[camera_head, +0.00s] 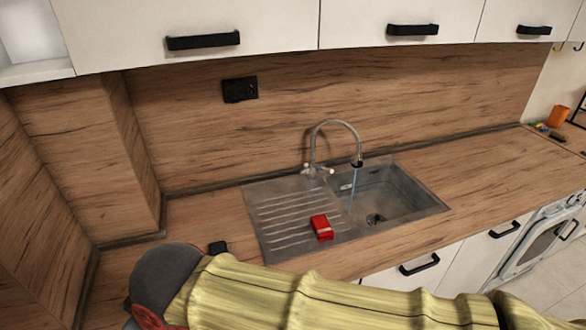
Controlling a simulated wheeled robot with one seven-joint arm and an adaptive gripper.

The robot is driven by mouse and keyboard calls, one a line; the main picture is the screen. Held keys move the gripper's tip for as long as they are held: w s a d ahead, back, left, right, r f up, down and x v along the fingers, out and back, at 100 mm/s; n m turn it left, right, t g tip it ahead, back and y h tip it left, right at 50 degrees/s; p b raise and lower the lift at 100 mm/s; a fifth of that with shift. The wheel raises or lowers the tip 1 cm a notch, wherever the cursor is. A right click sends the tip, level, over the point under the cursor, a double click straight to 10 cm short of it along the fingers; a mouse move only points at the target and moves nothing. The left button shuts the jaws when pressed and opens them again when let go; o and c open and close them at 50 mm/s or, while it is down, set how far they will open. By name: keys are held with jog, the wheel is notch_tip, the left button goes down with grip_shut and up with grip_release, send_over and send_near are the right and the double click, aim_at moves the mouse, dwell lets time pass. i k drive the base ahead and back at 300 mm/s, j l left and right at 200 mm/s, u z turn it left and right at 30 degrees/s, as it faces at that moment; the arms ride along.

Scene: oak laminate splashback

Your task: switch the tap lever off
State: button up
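The tap (340,124) stands behind the sink, with a tall curved metal neck and a dark spout end over the basin. A thin blue stream of water (352,188) runs from the spout into the basin. Small pale handles (327,170) sit at the tap's base; which one is the lever, and its exact angle, are too small to tell. My arm, in a ribbed yellow cover, crosses the bottom of the view, well in front of the tap. I cannot make out my gripper.
The grey sink (280,187) has a ribbed drainboard on the left and a basin on the right. A red box-like item (321,228) lies on the drainboard. White cabinets (390,15) hang above. The right counter is mostly clear.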

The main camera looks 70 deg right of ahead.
aim_at(302, 171)
jog(key=k+l, duration=0.4)
jog(key=z, duration=1.7)
